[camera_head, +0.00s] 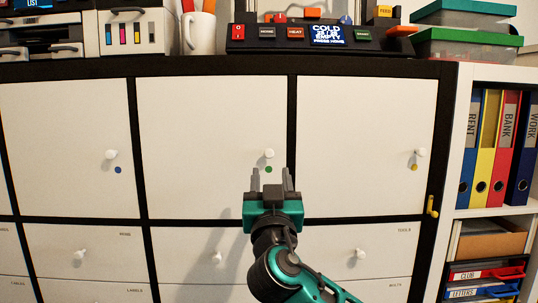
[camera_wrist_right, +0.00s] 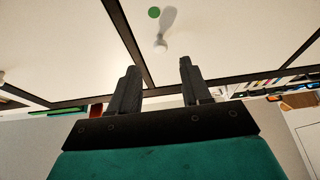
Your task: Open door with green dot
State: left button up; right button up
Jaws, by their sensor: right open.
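The white door with the green dot (camera_head: 205,120) is the middle of three upper doors and looks closed. Its round white knob (camera_head: 269,154) is near its right edge, with the green dot (camera_head: 268,170) just below. My right gripper (camera_head: 270,178) is open and empty, its fingers pointing up toward the knob and dot. In the right wrist view the knob (camera_wrist_right: 160,47) and green dot (camera_wrist_right: 154,13) lie beyond the open fingertips (camera_wrist_right: 157,68), apart from them. My left gripper is not in view.
A blue-dot door (camera_head: 60,130) is at left and a yellow-dot door (camera_head: 365,120) at right. Drawers with white knobs (camera_head: 217,258) lie below. A yellow hook (camera_head: 432,207) sticks out at right. Binders (camera_head: 500,140) fill the right shelf. Devices and a mug (camera_head: 199,33) stand on top.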

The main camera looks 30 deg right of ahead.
aim_at(269, 155)
jog(key=p+x, duration=0.1)
jog(key=x, duration=0.5)
jog(key=shift+w+d+r, duration=0.1)
jog(key=shift+w+d, duration=0.05)
jog(key=shift+w, duration=0.2)
jog(key=c, duration=0.4)
grip_shut()
